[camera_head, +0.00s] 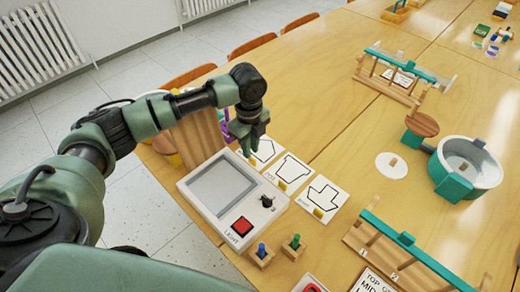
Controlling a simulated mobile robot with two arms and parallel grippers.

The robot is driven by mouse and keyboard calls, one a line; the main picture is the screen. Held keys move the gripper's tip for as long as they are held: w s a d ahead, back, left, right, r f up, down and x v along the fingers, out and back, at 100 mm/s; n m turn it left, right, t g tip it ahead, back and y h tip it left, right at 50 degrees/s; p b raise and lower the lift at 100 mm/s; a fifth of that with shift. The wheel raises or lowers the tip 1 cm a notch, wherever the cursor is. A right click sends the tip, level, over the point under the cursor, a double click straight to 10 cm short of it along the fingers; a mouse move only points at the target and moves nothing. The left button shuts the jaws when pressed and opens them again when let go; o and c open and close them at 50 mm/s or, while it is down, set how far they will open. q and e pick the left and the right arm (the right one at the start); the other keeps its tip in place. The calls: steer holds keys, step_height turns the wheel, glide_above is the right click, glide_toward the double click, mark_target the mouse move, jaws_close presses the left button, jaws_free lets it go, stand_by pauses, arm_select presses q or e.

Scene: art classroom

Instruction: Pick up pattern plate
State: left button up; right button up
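Several white pattern plates with black outlines and small yellow knobs lie in a row on the table. The farthest pattern plate (268,150) is partly hidden by my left gripper (248,152). The middle plate (289,170) shows a pot outline, and the nearest plate (323,198) shows another outline. My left gripper points down at the near-left edge of the farthest plate. Its fingers are small and dark, and I cannot tell whether they hold a knob. My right gripper is not in view.
A white light box (222,192) with a red button stands beside the plates. Wooden blocks with blue (261,252) and green (294,246) pegs stand in front.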

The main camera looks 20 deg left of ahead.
arm_select(q)
step_height(320, 180, down, 4)
steer(key=shift+w+r, duration=0.1)
steer(key=shift+f, duration=0.3)
jaws_close()
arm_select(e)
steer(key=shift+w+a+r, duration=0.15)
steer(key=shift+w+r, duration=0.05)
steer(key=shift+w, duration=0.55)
arm_select(q)
steer(key=shift+r, duration=0.1)
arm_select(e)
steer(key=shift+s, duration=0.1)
arm_select(q)
steer(key=shift+r, duration=0.45)
step_height(320, 180, up, 19)
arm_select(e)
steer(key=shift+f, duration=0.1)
